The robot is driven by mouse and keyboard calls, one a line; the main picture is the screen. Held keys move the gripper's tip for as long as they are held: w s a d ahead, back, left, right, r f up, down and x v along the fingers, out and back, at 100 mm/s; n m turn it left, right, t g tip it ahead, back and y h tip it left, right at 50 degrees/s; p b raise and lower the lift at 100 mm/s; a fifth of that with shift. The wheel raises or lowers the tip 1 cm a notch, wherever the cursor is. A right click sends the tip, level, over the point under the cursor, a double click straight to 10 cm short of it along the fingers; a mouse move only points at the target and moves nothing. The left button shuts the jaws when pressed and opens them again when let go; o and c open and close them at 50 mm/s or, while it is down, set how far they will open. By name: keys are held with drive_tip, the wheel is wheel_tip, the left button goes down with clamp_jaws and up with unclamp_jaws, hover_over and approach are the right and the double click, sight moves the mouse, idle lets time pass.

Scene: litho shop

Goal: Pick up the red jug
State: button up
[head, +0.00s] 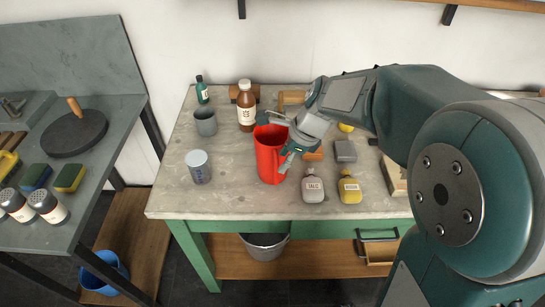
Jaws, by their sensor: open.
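The red jug (268,158) stands upright on the grey-topped table (235,200), a little left of the table's middle. My gripper (276,134) is at the jug's upper part, with one finger over its rim and the other along its right side. The gripper is open. Part of the jug's rim and right side is hidden behind the gripper, and I cannot tell whether the fingers touch it.
A grey cup (205,122), a can (198,167) and a brown bottle (246,108) stand left of the jug. A talc bottle (312,188) and a yellow bottle (350,189) stand close on the right. The table's front left is clear.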

sight(276, 170)
drive_tip(key=x, duration=0.5)
drive_tip(key=shift+f, duration=0.2)
clamp_jaws()
drive_tip(key=shift+r, duration=0.1)
